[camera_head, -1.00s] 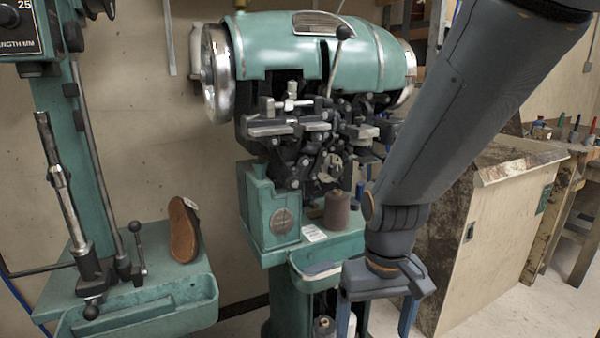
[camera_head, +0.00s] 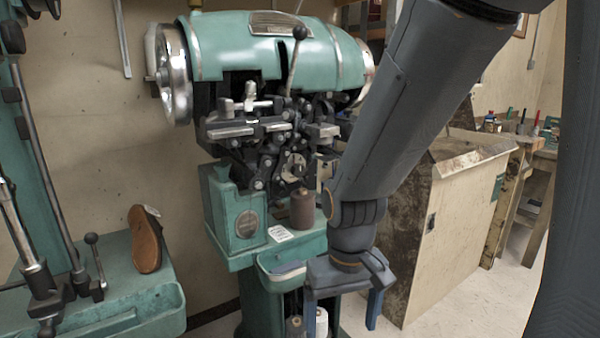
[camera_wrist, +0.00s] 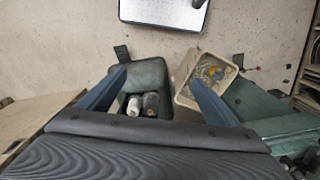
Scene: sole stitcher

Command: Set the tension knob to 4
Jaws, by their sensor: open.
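The teal sole stitcher (camera_head: 275,60) stands at the centre of the head view, with silver wheels and a black-knobbed lever (camera_head: 296,50) on top. I cannot single out a tension knob or read a number on it. A round plate (camera_head: 247,223) is on the stitcher's green box, its markings too small to read. My gripper (camera_head: 343,310) is open and empty, pointing down in front and to the right of the stitcher's lower tray (camera_head: 282,276). In the wrist view my open gripper (camera_wrist: 157,78) points toward the floor, above a dark green bin with spools.
A brown thread spool (camera_head: 303,207) stands on the stitcher's shelf. A second green machine with a tray (camera_head: 130,318) and a brown sole (camera_head: 146,240) is at left. A wooden cabinet (camera_head: 420,255) stands right, behind my arm. The wrist view shows a beige container (camera_wrist: 187,93).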

